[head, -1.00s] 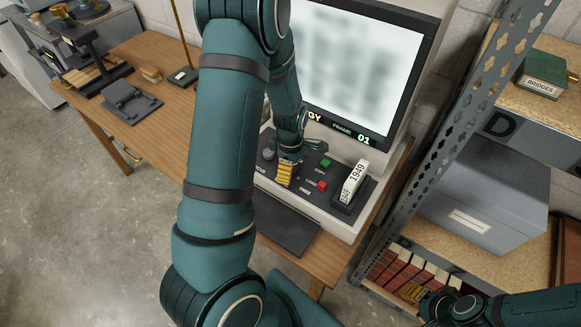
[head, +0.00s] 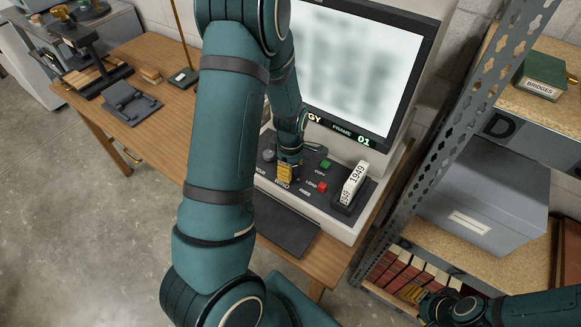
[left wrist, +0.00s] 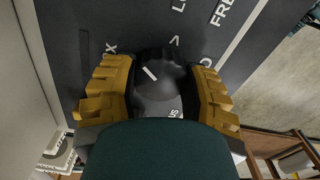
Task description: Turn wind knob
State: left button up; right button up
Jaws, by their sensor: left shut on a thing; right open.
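The wind knob (left wrist: 155,80) is a round dark knob with a white pointer line. It sits on the dark control panel of the reader machine, between the yellow fingers of my left gripper (left wrist: 162,95). The fingers are closed on its two sides. In the head view my left gripper (head: 287,173) is down at the panel and hides the knob. My right gripper (head: 420,297) is open at the bottom right, in front of the lower shelf, and holds nothing.
The machine's screen (head: 352,66) is lit and blurred, with "FRAME 01" under it. A green button (head: 326,164), a red button (head: 322,188) and a white block marked 1949 (head: 354,184) are right of my left gripper. A metal shelf upright (head: 455,130) stands further right.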

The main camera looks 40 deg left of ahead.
pick_arm(q)
jog(key=m, duration=1)
jog(key=shift+m, duration=0.3)
jog(key=m, duration=0.3)
jog(key=shift+m+b, duration=0.3)
jog(key=shift+b, duration=0.05)
jog(key=m, duration=0.3)
jog(key=shift+m, duration=0.3)
jog(key=m, duration=0.3)
jog(key=shift+m, duration=0.4)
jog(key=m, duration=0.3)
jog(key=shift+m, duration=1.9)
